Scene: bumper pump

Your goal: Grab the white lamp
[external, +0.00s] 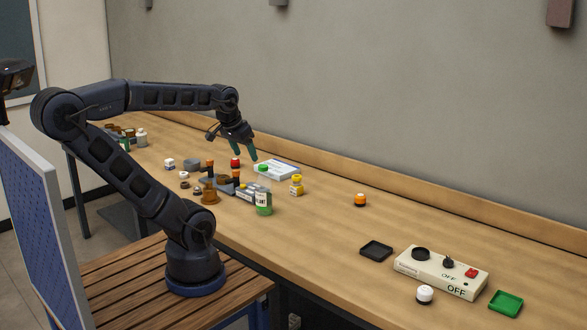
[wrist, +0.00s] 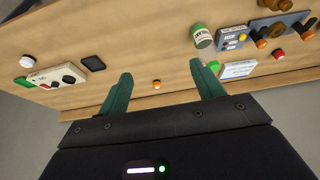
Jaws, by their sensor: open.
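The white lamp (external: 425,294) is a small white dome on a dark base. It stands upright on the bench at the front right, just in front of the beige control box, and the two look close together. In the wrist view the white lamp (wrist: 27,61) is small near the left edge. My gripper (external: 244,152) is open and empty, raised over the cluttered far-left part of the bench, well away from the lamp. In the wrist view my gripper's green fingers (wrist: 161,72) are spread apart with nothing between them.
The beige control box (external: 437,273) has a black knob, a red button and OFF labels. A black tray (external: 376,251) and a green tray (external: 506,302) flank it. An orange lamp (external: 360,200) stands mid-bench.

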